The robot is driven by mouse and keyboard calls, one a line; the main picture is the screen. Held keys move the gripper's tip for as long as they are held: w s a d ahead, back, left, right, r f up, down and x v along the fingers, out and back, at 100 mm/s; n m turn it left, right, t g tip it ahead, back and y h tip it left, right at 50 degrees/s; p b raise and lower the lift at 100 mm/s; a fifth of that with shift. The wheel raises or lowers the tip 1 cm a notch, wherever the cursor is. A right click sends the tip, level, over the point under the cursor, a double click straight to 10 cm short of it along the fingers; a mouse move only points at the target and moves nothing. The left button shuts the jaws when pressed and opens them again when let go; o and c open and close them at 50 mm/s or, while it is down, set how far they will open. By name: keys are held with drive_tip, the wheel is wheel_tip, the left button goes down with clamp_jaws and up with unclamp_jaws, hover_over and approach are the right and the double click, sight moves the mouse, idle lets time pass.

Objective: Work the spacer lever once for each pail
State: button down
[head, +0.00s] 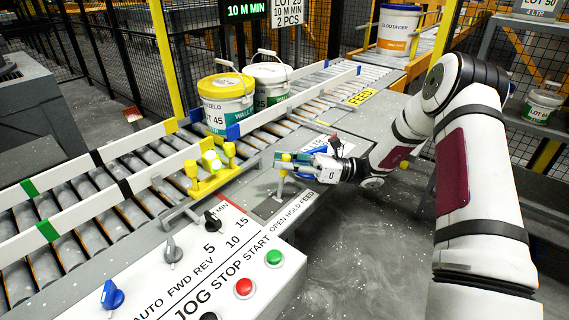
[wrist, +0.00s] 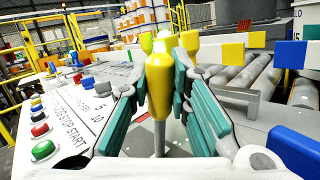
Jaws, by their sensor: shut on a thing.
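The spacer lever (head: 286,157) has a yellow grip on a grey stem and stands on the plate marked OPEN HOLD FEED. My gripper (head: 297,164) is shut on its grip. In the wrist view the yellow grip (wrist: 158,88) is between the teal finger pads. I cannot tell which mark the lever is at. Two pails stand on the roller conveyor: a yellow-lidded one (head: 225,110) marked LOT 45 and a white one (head: 270,84) with a green label behind it. Yellow stop posts (head: 208,175) with a lit lamp stand nearer along the conveyor.
The control panel (head: 205,272) has knobs and red and green buttons. A display (head: 246,10) reads 10 M MIN; a sign (head: 289,13) reads 10 M MIN, 2 PCS. An orange-and-white pail (head: 397,32) stands at the back. Another pail (head: 541,106) sits on the right shelf.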

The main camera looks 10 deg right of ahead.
drive_tip(key=c, duration=1.5)
unclamp_jaws()
drive_tip(key=shift+o, duration=0.2)
drive_tip(key=v, duration=1.2)
drive_tip(key=shift+f, duration=0.1)
